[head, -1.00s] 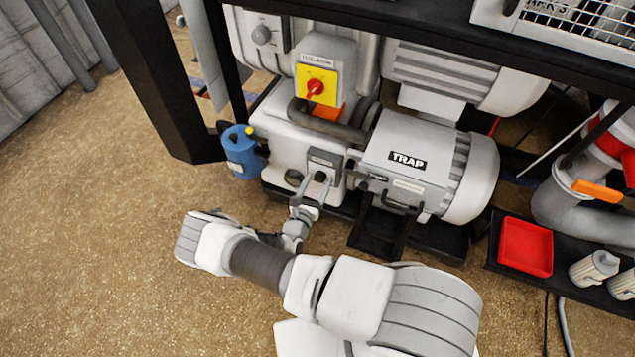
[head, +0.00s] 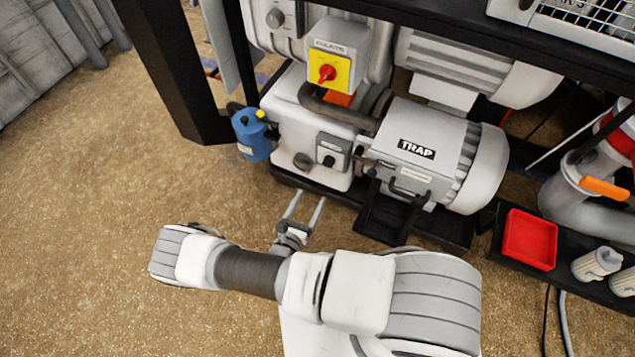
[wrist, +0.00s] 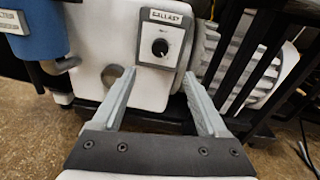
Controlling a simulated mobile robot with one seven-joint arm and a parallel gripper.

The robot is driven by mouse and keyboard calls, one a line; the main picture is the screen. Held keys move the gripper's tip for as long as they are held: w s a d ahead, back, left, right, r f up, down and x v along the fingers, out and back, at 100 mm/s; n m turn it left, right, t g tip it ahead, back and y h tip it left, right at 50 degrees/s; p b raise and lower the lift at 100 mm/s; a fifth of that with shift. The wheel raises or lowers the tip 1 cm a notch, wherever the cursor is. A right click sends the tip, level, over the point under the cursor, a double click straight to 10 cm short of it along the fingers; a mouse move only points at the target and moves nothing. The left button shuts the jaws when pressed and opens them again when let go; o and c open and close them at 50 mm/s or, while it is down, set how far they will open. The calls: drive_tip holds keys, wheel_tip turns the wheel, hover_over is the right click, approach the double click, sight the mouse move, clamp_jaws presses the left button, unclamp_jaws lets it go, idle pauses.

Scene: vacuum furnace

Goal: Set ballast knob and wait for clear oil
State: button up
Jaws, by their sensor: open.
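The ballast knob (wrist: 160,47) is a small black dial with a white mark on a grey plate labelled BALLAST, on the white pump body. The mark points up and to the right in the wrist view. In the head view the knob (head: 329,161) sits low on the pump front. My gripper (head: 308,197) is open and empty, in front of and below the knob, apart from it. In the wrist view its two fingers (wrist: 158,84) reach toward the pump with the knob beyond and between them. A round dark port (head: 303,162), possibly the oil sight glass, is left of the plate; oil clarity cannot be told.
A blue canister (head: 252,138) hangs left of the pump. A yellow plate with a red switch (head: 328,72) is above. The TRAP unit (head: 415,150) and its black stand are to the right. A red tray (head: 529,240) lies further right. Open floor lies left.

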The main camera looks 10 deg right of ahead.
drive_tip(key=shift+v, duration=2.1)
drive_tip(key=w+d+r+m+g+p, duration=0.15)
drive_tip(key=r+m+g, duration=0.65)
drive_tip(key=r, duration=0.8)
drive_tip(key=d+r+m+g+p, duration=0.3)
drive_tip(key=r+m+g, duration=0.3)
drive_tip(key=r+m, duration=0.7)
drive_tip(key=s+d+r+m+t+y+p, duration=0.1)
drive_tip(key=s+r+m+y+p, duration=0.1)
drive_tip(key=r, duration=0.8)
drive_tip(key=s+d+r+m+t+y+p, duration=0.2)
drive_tip(key=s+r+m+y, duration=0.2)
drive_tip(key=s+r, duration=0.3)
drive_tip(key=s+d+r+m+t+y+p, duration=0.1)
drive_tip(key=s+r, duration=0.4)
drive_tip(key=r, duration=1)
drive_tip(key=d+m+y+p, duration=0.1)
drive_tip(key=m+y, duration=0.1)
drive_tip(key=shift+t+y, duration=0.3)
drive_tip(key=shift+t, duration=0.1)
drive_tip(key=shift+s+d, duration=0.1)
